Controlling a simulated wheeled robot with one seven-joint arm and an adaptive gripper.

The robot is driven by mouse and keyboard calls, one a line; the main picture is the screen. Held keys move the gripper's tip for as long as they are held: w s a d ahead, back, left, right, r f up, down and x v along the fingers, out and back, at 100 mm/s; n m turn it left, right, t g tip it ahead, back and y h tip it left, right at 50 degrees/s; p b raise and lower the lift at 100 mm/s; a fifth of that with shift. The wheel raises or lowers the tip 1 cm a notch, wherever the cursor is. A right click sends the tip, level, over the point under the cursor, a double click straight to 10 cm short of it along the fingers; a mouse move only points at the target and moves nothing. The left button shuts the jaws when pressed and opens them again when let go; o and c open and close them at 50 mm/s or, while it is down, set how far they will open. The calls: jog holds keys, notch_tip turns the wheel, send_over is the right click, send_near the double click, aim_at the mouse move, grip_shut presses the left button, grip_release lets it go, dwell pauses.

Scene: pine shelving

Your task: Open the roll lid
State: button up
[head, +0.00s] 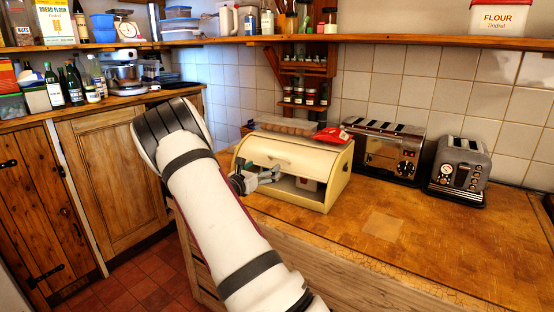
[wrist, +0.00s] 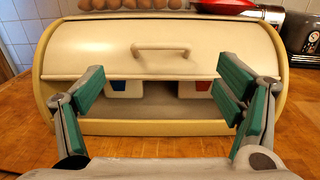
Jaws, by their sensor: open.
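The cream bread bin (head: 328,186) stands on the wooden worktop with its roll lid (head: 284,153) partly raised. In the wrist view the roll lid (wrist: 85,45) covers the upper part of the opening, and a dark gap shows below its lower edge. The lid's handle (wrist: 160,47) is a cream bar near the middle. Two pale containers, one with a blue mark (wrist: 125,88) and one with a red mark (wrist: 193,88), show inside. My gripper (wrist: 160,98) is open and empty in front of the bin, its green-padded fingers either side of the gap, below the handle. In the head view my gripper (head: 268,176) is at the bin's front.
A long toaster (head: 384,150) and a smaller toaster (head: 459,170) stand to the right. The worktop (head: 400,240) in front of them is clear. A shelf (head: 400,40) runs above.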

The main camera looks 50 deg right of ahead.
aim_at(277, 158)
jog(key=d, duration=0.3)
jog(key=w+d, duration=0.1)
jog(key=d, duration=0.6)
jog(key=shift+w, duration=0.25)
